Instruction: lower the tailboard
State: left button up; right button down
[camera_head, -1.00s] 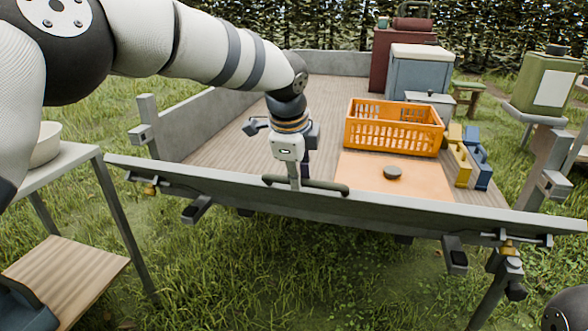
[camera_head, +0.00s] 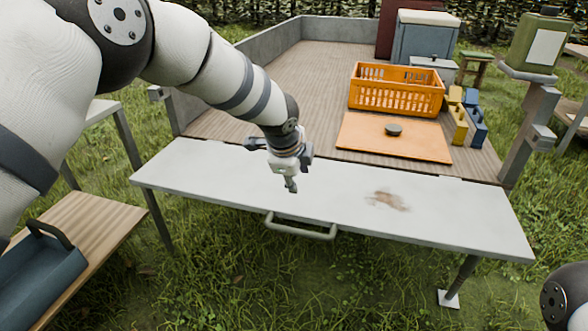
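The tailboard (camera_head: 340,194) lies folded out and about level behind the trailer bed (camera_head: 275,88), its pale inner face up. A brown stain (camera_head: 388,201) marks that face. Its grey bar handle (camera_head: 300,227) shows at the near edge. My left gripper (camera_head: 291,186) points down over the tailboard, left of its middle and apart from the handle. Nothing shows held in it. Its fingers overlap in this view, so I cannot tell their gap. My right gripper is out of view.
On the bed stand an orange crate (camera_head: 395,97), an orange board with a dark disc (camera_head: 394,130), and yellow and blue items (camera_head: 470,125). A bench with a blue tote (camera_head: 45,265) is at left. A post (camera_head: 528,135) stands at right. Grass lies in front.

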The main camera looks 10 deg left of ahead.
pick_arm(q)
jog(key=v, duration=1.1)
jog(key=shift+r, duration=0.2)
